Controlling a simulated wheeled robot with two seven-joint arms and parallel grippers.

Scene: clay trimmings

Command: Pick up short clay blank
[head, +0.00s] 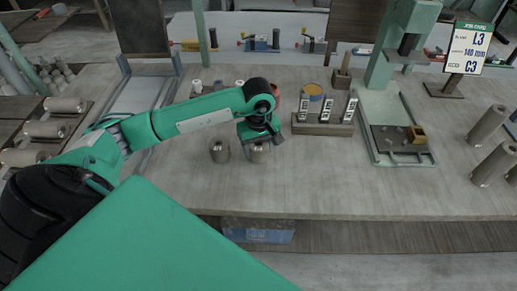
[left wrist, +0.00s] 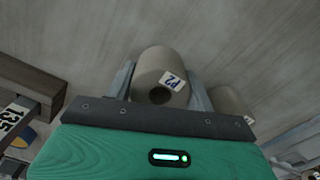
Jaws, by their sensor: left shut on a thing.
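A short grey-brown clay blank (head: 259,154) is under my left gripper (head: 258,142) near the front of the bench. In the left wrist view, the same blank (left wrist: 160,66) sits between the two fingers, one on each side, with a label reading P2 and a dark hole in its end. My left gripper is shut on it. I cannot tell whether it touches the bench. A second short blank (head: 219,151) stands just left of it; it also shows in the left wrist view (left wrist: 230,102). My right gripper is not in view.
A green press (head: 390,105) and tall clay cylinders (head: 487,125) are farther right. Racked cylinders (head: 48,130) lie left. The bench front (head: 330,185) is clear.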

